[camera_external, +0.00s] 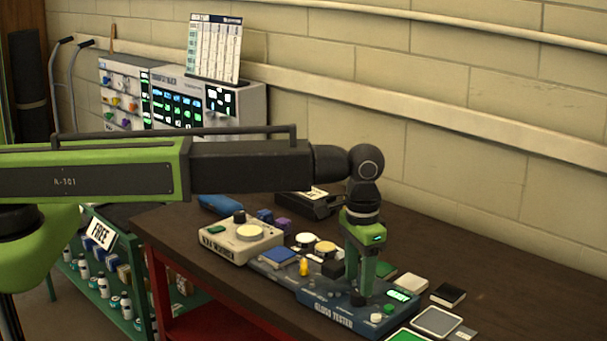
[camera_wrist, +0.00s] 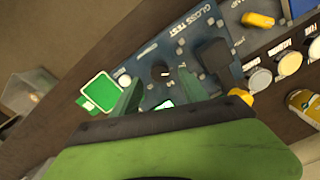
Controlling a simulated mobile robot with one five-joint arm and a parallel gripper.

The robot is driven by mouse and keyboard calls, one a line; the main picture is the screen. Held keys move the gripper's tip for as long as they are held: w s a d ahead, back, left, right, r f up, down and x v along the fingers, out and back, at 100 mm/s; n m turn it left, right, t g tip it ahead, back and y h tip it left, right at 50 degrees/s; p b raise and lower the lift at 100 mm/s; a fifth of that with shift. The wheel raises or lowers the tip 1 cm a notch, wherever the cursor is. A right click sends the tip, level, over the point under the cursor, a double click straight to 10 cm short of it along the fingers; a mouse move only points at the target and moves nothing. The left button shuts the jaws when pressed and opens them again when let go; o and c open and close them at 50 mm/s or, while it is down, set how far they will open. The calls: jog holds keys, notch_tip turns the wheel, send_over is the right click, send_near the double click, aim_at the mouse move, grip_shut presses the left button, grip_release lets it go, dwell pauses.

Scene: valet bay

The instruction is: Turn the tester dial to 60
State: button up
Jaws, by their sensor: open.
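The gloss tester (camera_external: 318,300) is a blue panel near the front of the dark workbench; it shows in the wrist view (camera_wrist: 205,35) with "GLOSS TEST" lettering. Its black round dial (camera_wrist: 161,73) has a pale pointer mark; the scale numbers are too small to read. My gripper (camera_external: 359,288) points down over the panel. In the wrist view its green fingers (camera_wrist: 158,80) are open, one on each side of the dial; I cannot tell whether they touch it. A small lit display (camera_external: 398,295) sits at the tester's right and is not legible.
A cream wax warmer (camera_external: 240,242) stands left of the tester, with jars (camera_external: 325,248) and a yellow knob (camera_external: 304,267) between. A green-topped pad (camera_wrist: 98,92) and a grey pad (camera_external: 437,321) lie close to the tester. A block wall (camera_external: 500,150) runs behind the bench.

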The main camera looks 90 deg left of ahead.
aim_at(358, 293)
notch_tip(358, 293, down, 3)
jog(key=shift+f+b, duration=0.1)
jog(key=shift+b, duration=0.75)
grip_shut()
